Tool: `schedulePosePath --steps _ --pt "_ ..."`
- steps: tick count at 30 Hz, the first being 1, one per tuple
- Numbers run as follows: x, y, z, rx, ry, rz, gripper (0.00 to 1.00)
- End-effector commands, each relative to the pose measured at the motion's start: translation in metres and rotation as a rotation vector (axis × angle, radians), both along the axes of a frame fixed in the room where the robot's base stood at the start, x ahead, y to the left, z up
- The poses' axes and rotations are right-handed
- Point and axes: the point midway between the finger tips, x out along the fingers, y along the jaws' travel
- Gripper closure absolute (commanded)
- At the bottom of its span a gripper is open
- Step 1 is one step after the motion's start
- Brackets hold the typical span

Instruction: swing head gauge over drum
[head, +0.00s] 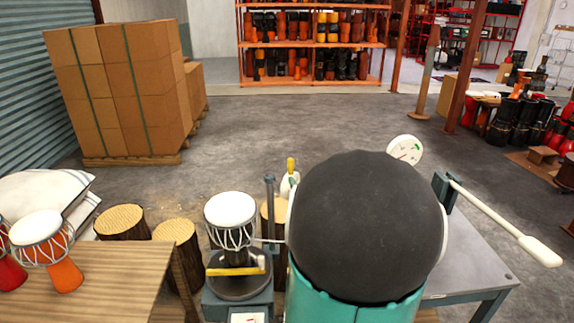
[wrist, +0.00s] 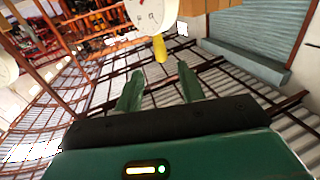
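The goblet drum (head: 231,215), with a white head and rope lacing, stands upright on a dark round base at the lower middle of the head view. A grey post (head: 270,205) rises beside it. A white round dial (head: 405,149) shows beyond my dark arm link, to the right of the drum. In the wrist view a white dial face (wrist: 150,12) with a yellow tab (wrist: 160,48) below it is ahead of my gripper (wrist: 160,86). The green fingers are apart with nothing between them.
A yellow-tipped part (head: 290,165) stands behind the post. A grey table (head: 480,262) with a white lever (head: 510,228) is at right. A wooden table (head: 95,285) with drums is at left. Stacked cartons (head: 115,90) stand behind; the floor between is clear.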

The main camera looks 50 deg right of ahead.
Motion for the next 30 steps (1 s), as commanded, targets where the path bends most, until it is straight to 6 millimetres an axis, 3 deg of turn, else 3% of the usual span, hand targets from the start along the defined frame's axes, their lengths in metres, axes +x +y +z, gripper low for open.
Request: schedulePosePath --steps 12,18,26,30 --pt "0.069 -0.046 0.0 0.0 -0.001 0.0 0.61" --pt "0.083 -0.055 0.0 0.002 -0.001 -0.001 0.61" --pt "0.084 -0.056 0.0 0.0 0.0 -0.001 0.61" --pt "0.084 -0.056 0.0 0.0 0.0 -0.001 0.84"
